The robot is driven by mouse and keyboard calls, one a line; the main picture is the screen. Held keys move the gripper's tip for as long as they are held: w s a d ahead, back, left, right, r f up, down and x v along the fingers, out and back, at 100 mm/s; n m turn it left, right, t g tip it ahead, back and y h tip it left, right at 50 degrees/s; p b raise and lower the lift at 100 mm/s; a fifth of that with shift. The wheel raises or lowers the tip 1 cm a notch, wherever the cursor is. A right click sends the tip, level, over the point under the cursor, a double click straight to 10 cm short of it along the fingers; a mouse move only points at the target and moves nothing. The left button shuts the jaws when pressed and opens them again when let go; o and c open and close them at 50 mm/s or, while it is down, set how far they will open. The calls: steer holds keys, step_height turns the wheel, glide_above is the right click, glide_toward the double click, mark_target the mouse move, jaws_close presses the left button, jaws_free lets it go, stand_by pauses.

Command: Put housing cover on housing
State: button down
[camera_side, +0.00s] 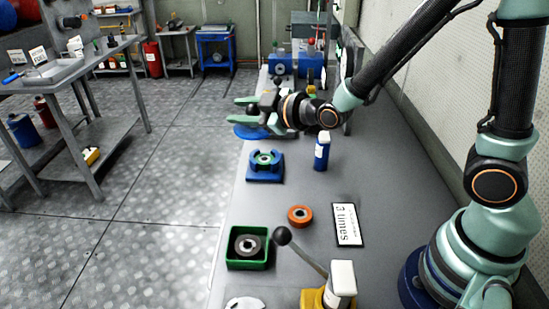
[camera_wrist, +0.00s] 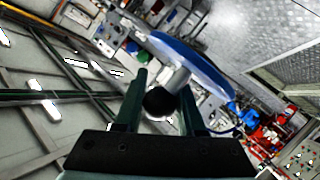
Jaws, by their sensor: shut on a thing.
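The housing cover appears to be the blue disc (camera_side: 249,132) with a grey stem, which also shows in the wrist view (camera_wrist: 200,62). My gripper (camera_side: 243,109) is shut on its stem between the two fingers (camera_wrist: 163,88). The disc hangs tilted in the wrist view, and its underside is hidden in the side view. The housing appears to be the blue block (camera_side: 264,176) with raised walls and a green ring inside, standing on the grey bench nearer the side camera. The cover is apart from it, beyond it in the side view.
A blue bottle (camera_side: 322,152) stands right of the housing. Nearer are an orange ring (camera_side: 300,216), a "3 times" sign (camera_side: 347,225), a green tray (camera_side: 234,264) holding a grey ring, and a yellow lever device (camera_side: 314,299). Blue machines (camera_side: 281,65) stand at the bench's far end.

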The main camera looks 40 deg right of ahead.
steer(key=w+d+f+m+h, duration=0.2)
steer(key=w+d+f+h, duration=0.1)
steer(key=w+d+f, duration=0.4)
step_height(320, 180, down, 2)
steer(key=d, duration=0.3)
steer(key=shift+w+f, duration=0.25)
steer(key=shift+w, duration=0.15)
steer(key=shift+a+f, duration=0.1)
glide_above(258, 152)
steer(key=shift+f, duration=2.5)
steer(key=shift+f, duration=0.6)
steer(key=shift+c, duration=2.1)
jaws_free()
